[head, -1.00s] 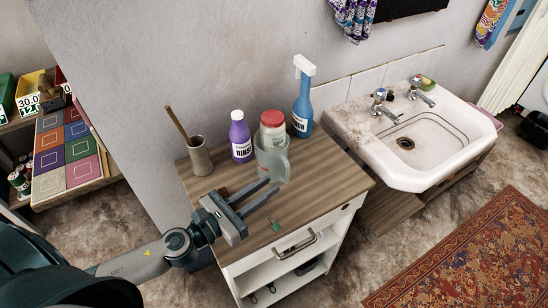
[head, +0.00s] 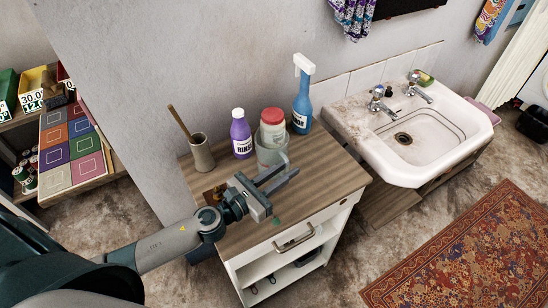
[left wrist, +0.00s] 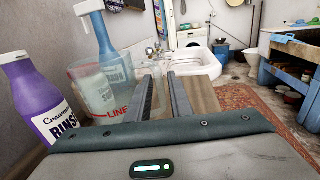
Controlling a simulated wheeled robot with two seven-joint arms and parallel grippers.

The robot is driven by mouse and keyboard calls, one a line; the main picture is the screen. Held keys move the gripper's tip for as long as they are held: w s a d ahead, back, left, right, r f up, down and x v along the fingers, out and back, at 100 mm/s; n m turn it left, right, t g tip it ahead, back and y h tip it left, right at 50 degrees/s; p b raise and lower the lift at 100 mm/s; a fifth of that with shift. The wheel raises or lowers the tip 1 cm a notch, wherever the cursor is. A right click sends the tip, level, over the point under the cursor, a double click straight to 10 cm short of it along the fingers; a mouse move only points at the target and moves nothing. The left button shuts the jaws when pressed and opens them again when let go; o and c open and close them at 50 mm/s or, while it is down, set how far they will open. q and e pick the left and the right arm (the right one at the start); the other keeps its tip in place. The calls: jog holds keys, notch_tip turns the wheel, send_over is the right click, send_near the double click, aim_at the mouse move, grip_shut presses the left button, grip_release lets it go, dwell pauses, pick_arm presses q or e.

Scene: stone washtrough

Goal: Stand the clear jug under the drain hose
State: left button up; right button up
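The clear jug (head: 266,156) stands upright on the wooden top of a white cabinet, partly hidden behind my left gripper. In the left wrist view the clear jug (left wrist: 88,98) bears a red line and the word LINE, left of the fingers. My left gripper (head: 291,166) is open, its two fingers apart beside the jug's handle side. Whether the handle lies between the fingers I cannot tell. My right gripper is not in view. I see no drain hose that I can make out.
A purple rinse bottle (head: 241,138), a blue spray bottle (head: 302,105), a red-lidded jar (head: 272,118) and a brown pot (head: 200,152) with a stick crowd the back of the cabinet top (head: 335,172). A stone sink (head: 430,150) lies right. A patterned rug covers the floor.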

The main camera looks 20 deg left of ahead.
pick_arm(q)
jog(key=p+x, duration=0.1)
jog(key=x, duration=0.2)
jog(key=shift+w+d+f, duration=0.1)
jog(key=shift+w, duration=0.3)
jog(key=shift+w+d+f+p, duration=0.1)
jog(key=shift+w+d+p, duration=0.25)
jog(key=shift+w, duration=0.2)
jog(key=shift+c, duration=0.5)
grip_shut()
